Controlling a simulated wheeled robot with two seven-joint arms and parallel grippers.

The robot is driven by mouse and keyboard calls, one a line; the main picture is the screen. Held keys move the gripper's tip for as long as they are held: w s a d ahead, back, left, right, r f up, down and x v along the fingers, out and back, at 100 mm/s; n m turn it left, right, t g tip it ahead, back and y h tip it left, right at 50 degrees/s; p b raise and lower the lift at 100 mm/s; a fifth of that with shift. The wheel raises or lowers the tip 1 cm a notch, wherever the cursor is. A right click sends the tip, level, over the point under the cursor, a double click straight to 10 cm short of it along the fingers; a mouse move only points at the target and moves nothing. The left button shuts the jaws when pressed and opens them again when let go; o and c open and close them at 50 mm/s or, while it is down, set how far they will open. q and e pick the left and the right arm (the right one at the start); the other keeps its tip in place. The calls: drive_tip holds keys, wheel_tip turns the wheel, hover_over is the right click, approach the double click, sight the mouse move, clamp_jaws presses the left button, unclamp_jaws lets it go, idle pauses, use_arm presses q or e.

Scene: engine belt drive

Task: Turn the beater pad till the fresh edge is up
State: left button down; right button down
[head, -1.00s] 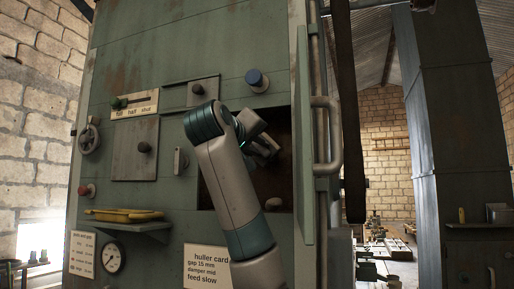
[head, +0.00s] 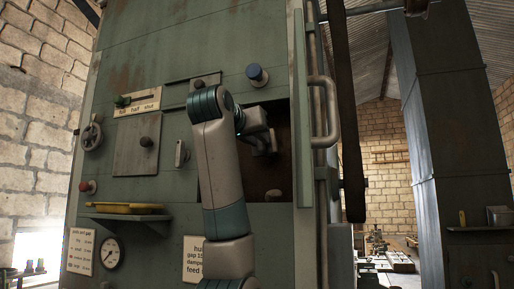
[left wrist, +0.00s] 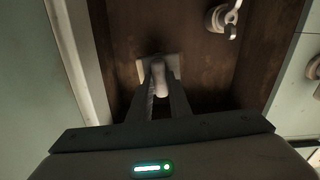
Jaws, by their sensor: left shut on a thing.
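An open recess (head: 243,182) with dark brown inner walls is in the green machine front in the head view. My left gripper (head: 270,146) reaches into its upper part, and my arm hides part of the opening. In the left wrist view the left gripper (left wrist: 160,92) is shut on a pale, rounded grip of what looks like the beater pad (left wrist: 144,69). A pale squarish plate shows behind the fingers, against the brown back wall. The pad's edges are mostly hidden, so I cannot tell which is worn or fresh. My right gripper is not in view.
A pale fitting (head: 273,195) sits low in the recess. An open door edge and pipe handle (head: 326,110) stand close on the right. A blue knob (head: 257,75) is above, a pale handle (head: 181,153) left. A shelf holds a yellow tool (head: 125,209).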

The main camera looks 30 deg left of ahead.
use_arm(q)
drive_tip(key=shift+m+b, duration=0.35)
drive_tip(key=shift+m, duration=0.45)
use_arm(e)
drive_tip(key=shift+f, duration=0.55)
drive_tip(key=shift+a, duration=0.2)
use_arm(q)
drive_tip(key=c, duration=1.6)
unclamp_jaws()
drive_tip(key=shift+c, duration=0.2)
drive_tip(key=shift+s, duration=0.15)
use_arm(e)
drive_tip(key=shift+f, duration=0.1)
